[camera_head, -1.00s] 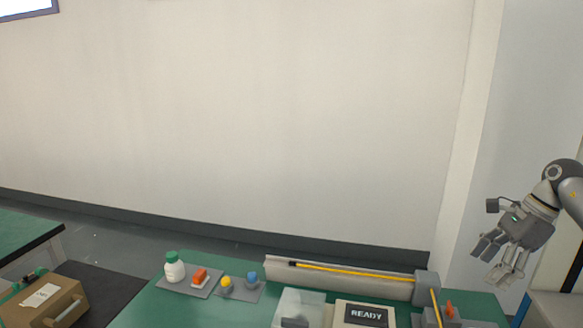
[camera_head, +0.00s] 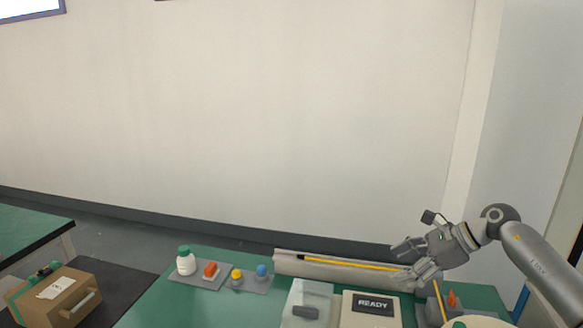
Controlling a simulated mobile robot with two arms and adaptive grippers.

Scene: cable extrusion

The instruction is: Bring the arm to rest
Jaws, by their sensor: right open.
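My right gripper (camera_head: 413,262) is in the camera_head view at the right, in front of the right part of the cable trough (camera_head: 330,273). Its fingers are spread apart and nothing shows between them. They overlap the yellow cable (camera_head: 350,263) in the picture; I cannot tell whether they touch it. The cable lies along the trough and bends down at the right end by a grey block. My left gripper is not in view.
A green table (camera_head: 160,305) carries a machine with a READY screen (camera_head: 373,305), a clear-lidded box (camera_head: 307,298), a white bottle (camera_head: 185,264), and red, yellow and blue pieces on grey plates. A brown case (camera_head: 58,296) stands at the left. A white wall is behind.

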